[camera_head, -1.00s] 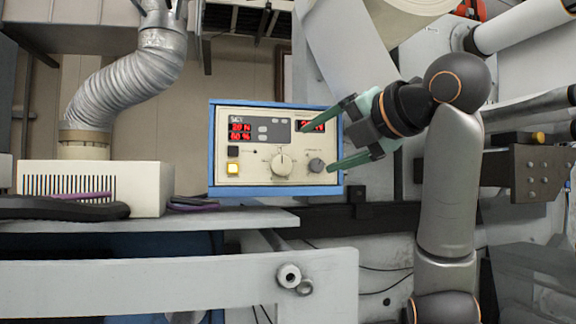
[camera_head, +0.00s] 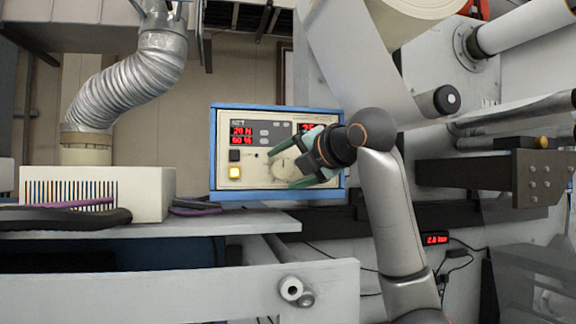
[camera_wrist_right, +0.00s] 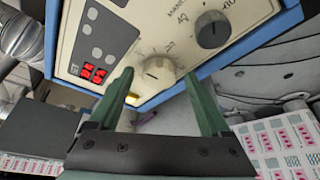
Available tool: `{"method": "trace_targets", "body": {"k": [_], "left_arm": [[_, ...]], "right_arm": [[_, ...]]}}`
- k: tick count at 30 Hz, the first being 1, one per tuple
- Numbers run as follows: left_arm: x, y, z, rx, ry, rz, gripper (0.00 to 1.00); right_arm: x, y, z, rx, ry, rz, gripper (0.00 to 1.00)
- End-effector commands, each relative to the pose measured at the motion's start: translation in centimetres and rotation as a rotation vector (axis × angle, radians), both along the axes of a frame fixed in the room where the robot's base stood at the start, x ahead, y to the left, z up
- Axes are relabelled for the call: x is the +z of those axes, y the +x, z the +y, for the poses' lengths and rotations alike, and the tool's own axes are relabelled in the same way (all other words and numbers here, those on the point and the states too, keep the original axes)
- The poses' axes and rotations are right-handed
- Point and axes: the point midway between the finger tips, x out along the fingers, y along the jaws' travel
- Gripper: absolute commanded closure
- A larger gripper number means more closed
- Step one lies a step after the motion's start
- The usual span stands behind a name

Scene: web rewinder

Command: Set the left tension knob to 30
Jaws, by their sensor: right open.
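The control box (camera_head: 225,195) has a cream front panel in a blue frame. In the right wrist view, the cream left knob (camera_wrist_right: 158,69) appears between my right fingertips, with a dial scale around it. A dark knob (camera_wrist_right: 212,29) is beside it on the panel. My right gripper (camera_head: 287,166) is open in front of the panel and empty. It also shows in the right wrist view (camera_wrist_right: 158,80). I cannot tell whether the fingers touch the knob. In the head view, the gripper mostly covers both knobs. My left gripper is not in view.
Red digits (camera_head: 241,136) show on the panel; they seem to read 20 N and 60 %. A yellow lit button (camera_head: 235,173) and a dark button (camera_head: 234,155) are at its left. A grey shelf (camera_head: 150,221) and a beige vented box (camera_head: 95,193) stand to the left.

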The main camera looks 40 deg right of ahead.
Motion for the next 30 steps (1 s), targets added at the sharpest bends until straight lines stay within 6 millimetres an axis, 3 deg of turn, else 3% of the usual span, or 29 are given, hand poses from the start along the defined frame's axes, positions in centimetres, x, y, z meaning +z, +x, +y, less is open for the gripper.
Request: {"method": "trace_targets", "body": {"k": [7,27,30], "left_arm": [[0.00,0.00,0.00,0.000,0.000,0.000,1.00],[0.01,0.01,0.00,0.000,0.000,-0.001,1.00],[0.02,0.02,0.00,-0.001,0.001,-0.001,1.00]], "right_arm": [[-0.04,0.08,0.00,0.000,0.000,0.000,0.19],[-0.04,0.04,0.00,-0.001,0.000,0.001,0.94],[-0.05,0.04,0.00,0.000,0.000,0.001,1.00]]}}
